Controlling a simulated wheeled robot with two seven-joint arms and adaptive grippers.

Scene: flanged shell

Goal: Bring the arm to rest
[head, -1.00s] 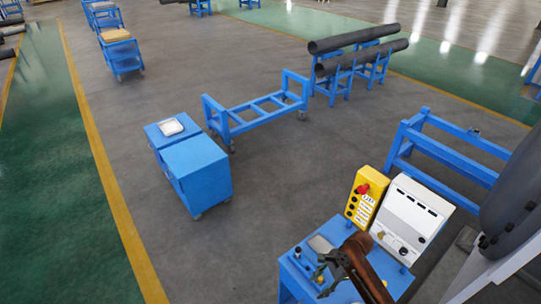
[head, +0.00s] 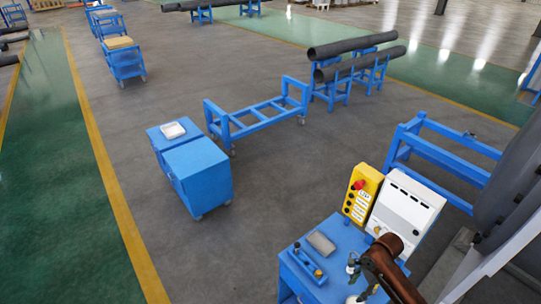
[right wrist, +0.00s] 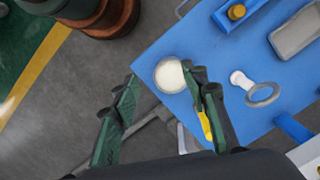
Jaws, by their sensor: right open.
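My right arm reaches in from the lower right in the head view, its brown links over the blue bench (head: 318,284). Its gripper (right wrist: 161,77) is open in the right wrist view. The two dark green fingers are apart, with nothing held between them. A white round piece (right wrist: 169,75) lies on the bench corner below, showing in the gap near the right finger. A grey ring with a white end (right wrist: 262,94) lies on the bench right of that finger. My arm hides part of the bench in the head view. My left gripper is not in view.
On the bench are a grey tray (head: 321,243), a blue block with a yellow knob (head: 308,262), a yellow button box (head: 361,194) and a white control box (head: 405,215). A large grey round body (head: 515,185) stands at right.

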